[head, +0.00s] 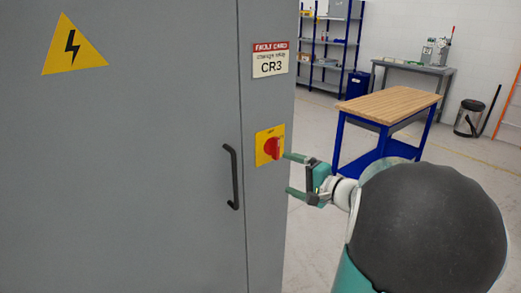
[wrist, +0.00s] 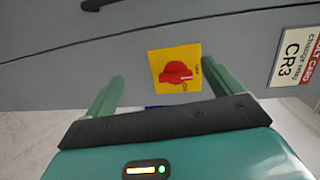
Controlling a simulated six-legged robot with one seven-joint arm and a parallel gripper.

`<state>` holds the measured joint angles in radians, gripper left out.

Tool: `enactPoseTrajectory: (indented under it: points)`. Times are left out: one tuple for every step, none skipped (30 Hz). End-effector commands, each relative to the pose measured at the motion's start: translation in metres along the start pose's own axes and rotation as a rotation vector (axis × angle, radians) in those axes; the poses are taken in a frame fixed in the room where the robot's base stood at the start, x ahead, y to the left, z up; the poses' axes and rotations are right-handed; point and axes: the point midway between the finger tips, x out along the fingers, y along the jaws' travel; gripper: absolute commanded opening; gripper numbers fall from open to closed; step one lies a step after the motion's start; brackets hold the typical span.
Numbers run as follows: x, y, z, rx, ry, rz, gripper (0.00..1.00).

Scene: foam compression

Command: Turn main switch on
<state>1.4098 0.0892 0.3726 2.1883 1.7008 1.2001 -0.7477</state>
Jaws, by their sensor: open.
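The main switch is a red rotary knob (head: 272,149) on a yellow square plate (head: 262,155), fixed to the narrow right strip of a grey cabinet front. In the wrist view the red knob (wrist: 176,74) sits on its yellow plate (wrist: 160,58) between my two fingers, with "ON" and "OFF" lettering beside it. My gripper (head: 288,173) is open, its green fingers pointing at the cabinet. In the head view the upper fingertip is close to the knob's right side and the lower one is below the plate. I cannot tell whether any finger touches the knob.
The grey cabinet (head: 150,150) fills the left, with a black door handle (head: 232,178) left of the switch. A "CR3" label (head: 270,60) is above it. A wood-topped blue workbench (head: 390,105) stands behind my arm on open floor.

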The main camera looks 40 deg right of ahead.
Motion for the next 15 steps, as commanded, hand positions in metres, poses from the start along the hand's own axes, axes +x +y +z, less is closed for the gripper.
enactPoseTrajectory:
  points:
    - [-0.011, 0.0, -0.02, 0.021, 0.052, -0.038, 0.91]
    - [-0.016, 0.0, -0.029, 0.028, 0.077, -0.058, 0.91]
    - [-0.022, -0.001, -0.039, 0.037, 0.104, -0.079, 0.91]
    - [-0.025, -0.002, -0.044, 0.04, 0.119, -0.091, 0.91]
    - [-0.027, -0.002, -0.047, 0.043, 0.13, -0.1, 0.91]
    - [-0.029, -0.002, -0.051, 0.044, 0.139, -0.107, 0.91]
    - [-0.029, -0.003, -0.052, 0.045, 0.143, -0.11, 0.91]
    - [-0.027, -0.003, -0.053, 0.046, 0.144, -0.112, 0.91]
    - [-0.025, -0.003, -0.053, 0.046, 0.143, -0.113, 0.91]
    - [-0.022, -0.004, -0.053, 0.046, 0.142, -0.112, 0.91]
    - [-0.018, -0.004, -0.053, 0.046, 0.141, -0.112, 0.91]
    - [-0.013, -0.004, -0.054, 0.045, 0.141, -0.111, 0.91]
    - [-0.008, -0.005, -0.054, 0.045, 0.14, -0.111, 0.91]
    - [-0.003, -0.006, -0.055, 0.045, 0.139, -0.112, 0.91]
    - [0.005, -0.006, -0.056, 0.047, 0.139, -0.112, 0.91]
